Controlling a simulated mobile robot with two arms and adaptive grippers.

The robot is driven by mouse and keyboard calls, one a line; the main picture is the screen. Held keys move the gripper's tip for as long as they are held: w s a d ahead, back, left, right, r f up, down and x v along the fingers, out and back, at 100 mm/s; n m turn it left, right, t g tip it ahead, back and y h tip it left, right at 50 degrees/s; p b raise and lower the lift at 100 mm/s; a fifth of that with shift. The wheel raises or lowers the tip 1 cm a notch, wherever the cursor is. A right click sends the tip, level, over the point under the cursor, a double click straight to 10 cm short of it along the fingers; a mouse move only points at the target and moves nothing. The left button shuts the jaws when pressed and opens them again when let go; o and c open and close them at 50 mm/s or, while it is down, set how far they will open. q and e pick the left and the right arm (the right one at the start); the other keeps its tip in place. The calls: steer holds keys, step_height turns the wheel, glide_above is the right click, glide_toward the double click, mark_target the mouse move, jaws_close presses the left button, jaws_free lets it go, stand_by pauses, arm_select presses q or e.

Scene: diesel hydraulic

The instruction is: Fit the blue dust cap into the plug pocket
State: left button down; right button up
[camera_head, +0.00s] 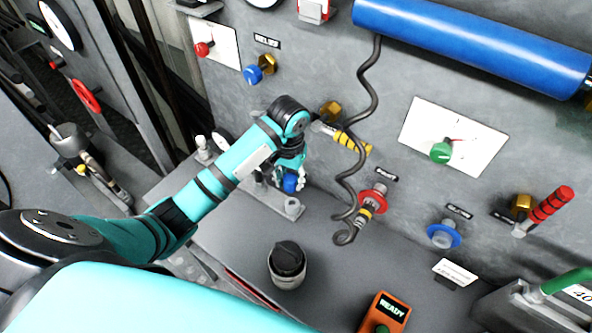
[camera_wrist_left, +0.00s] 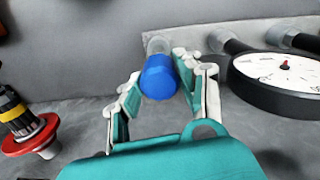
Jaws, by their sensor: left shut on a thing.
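The blue dust cap (camera_head: 290,183) is held in my left gripper (camera_head: 287,172) at the panel-side edge of the grey bench. The left wrist view shows the cap (camera_wrist_left: 158,77) between the two fingers of the gripper (camera_wrist_left: 160,90). A small grey round cup (camera_head: 293,206), which looks like the plug pocket, stands at the end of a light grey strip. In the wrist view a grey cup (camera_wrist_left: 157,44) shows just past the cap, partly hidden by it. I cannot tell whether cap and cup touch. My right gripper is not in view.
A coiled dark cable hangs to a red-ringed plug (camera_head: 372,200) right of the gripper. A dark-topped canister (camera_head: 287,264) and an orange READY box (camera_head: 384,313) stand on the bench. A gauge (camera_wrist_left: 286,82) is close on the wrist view's right. Bare bench lies between canister and panel.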

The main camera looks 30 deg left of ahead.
arm_select(q)
steer(key=shift+w+d, duration=0.15)
steer(key=shift+w, duration=0.1)
steer(key=shift+s+r, duration=0.1)
steer(key=shift+r, duration=0.1)
steer(key=shift+f, duration=0.1)
steer(key=shift+f+b, duration=0.7)
steer(key=shift+f, duration=1.85)
steer(key=shift+r+p, duration=0.1)
steer(key=shift+p, duration=0.55)
